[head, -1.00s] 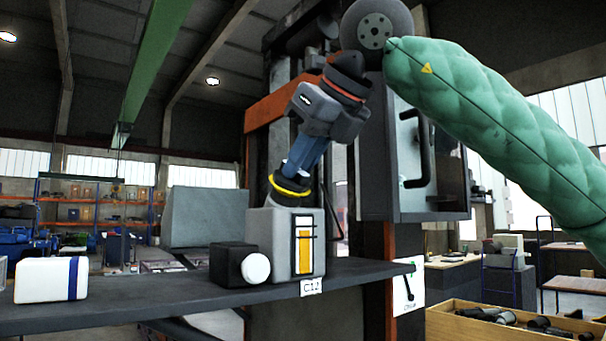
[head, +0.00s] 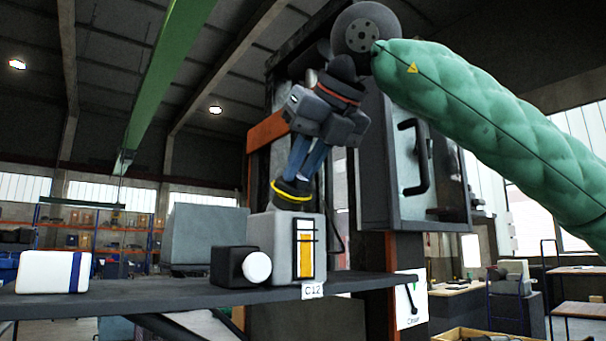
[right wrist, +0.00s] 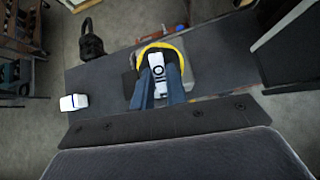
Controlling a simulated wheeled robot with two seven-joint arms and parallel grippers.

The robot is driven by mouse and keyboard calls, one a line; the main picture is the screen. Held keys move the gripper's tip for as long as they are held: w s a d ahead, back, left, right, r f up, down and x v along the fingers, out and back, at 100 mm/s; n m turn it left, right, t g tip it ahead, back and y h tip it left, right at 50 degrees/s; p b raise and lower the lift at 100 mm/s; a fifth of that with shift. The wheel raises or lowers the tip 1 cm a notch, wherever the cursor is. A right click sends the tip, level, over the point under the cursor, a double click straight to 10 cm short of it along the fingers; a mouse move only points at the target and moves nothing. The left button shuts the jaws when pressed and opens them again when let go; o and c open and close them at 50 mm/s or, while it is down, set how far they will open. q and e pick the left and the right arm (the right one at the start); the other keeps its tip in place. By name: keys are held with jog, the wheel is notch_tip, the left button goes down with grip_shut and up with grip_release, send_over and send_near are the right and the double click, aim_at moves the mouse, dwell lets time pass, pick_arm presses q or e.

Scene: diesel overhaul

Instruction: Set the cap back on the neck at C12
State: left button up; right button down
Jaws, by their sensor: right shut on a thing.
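The cap (head: 292,192) is dark with a yellow ring and sits tilted between the fingers of my right gripper (head: 299,176), which is shut on it. It is just above the top of the grey box-shaped tank (head: 284,236) with the yellow gauge, behind the C12 label (head: 313,291). The neck is hidden under the cap, and I cannot tell whether they touch. In the right wrist view the yellow ring (right wrist: 160,44) shows around the blue fingers, over the tank. My left gripper is not in view.
A black block with a white round knob (head: 257,267) stands left of the tank on the dark shelf (head: 170,302). A white box with a blue stripe (head: 53,272) is farther left. A grey cabinet with a handle (head: 405,170) rises close on the right.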

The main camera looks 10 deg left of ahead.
jog(key=m+b, duration=0.3)
jog(key=shift+f, duration=0.2)
jog(key=c, duration=1.5)
grip_release()
jog(key=shift+r, duration=0.2)
jog(key=shift+c, duration=0.2)
jog(key=shift+o, duration=1.1)
